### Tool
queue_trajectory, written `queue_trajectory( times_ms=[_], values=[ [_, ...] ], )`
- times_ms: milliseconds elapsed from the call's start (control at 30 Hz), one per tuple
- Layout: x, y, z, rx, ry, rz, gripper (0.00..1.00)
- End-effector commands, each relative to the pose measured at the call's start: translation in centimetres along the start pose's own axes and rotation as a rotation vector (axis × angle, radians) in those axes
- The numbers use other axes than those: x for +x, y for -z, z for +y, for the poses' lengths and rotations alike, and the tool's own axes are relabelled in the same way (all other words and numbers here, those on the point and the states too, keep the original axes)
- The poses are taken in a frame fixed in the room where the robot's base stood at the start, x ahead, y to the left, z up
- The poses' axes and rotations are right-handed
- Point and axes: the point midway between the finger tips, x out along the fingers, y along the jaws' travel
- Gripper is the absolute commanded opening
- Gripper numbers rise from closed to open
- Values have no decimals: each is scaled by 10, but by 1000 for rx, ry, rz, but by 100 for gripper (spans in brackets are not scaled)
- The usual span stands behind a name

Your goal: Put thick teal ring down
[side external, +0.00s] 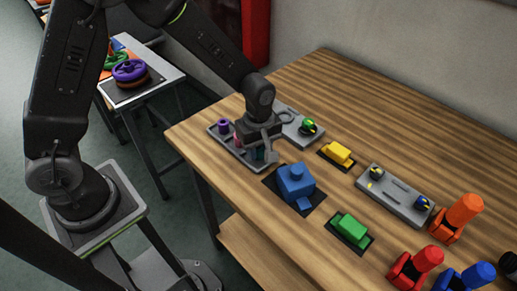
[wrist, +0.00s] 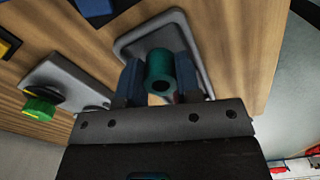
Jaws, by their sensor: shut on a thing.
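The thick teal ring (wrist: 160,72) is a short, thick-walled cylinder with a dark hole, seen between my two fingers in the wrist view. My gripper (wrist: 159,66) is shut on it. In the side view the teal ring (side external: 258,154) shows only as a small patch, mostly hidden by my gripper (side external: 262,152). It is over a grey tray (side external: 247,166) at the table's left end; the tray also shows in the wrist view (wrist: 184,18). I cannot tell whether the ring touches the tray.
A purple piece (side external: 224,126) and a partly hidden pink piece (side external: 237,139) stand in the same tray. Close by are a grey plate with a green-and-yellow knob (side external: 309,126), a yellow block (side external: 341,153) and a blue block (side external: 295,181). The table's far side is clear.

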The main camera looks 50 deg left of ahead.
Motion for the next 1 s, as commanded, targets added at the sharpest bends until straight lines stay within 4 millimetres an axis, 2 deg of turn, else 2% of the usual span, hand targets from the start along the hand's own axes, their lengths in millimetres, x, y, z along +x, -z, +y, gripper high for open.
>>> queue_trajectory(
  times_ms=[100,467,500,733,1000],
  values=[
    [7,0,0,0,0,0,1],
    [10,0,0,0,0,0,1],
    [10,0,0,0,-1,0,35],
    [10,0,-1,1,2,0,57],
    [10,0,-1,1,3,0,57]
  ],
)
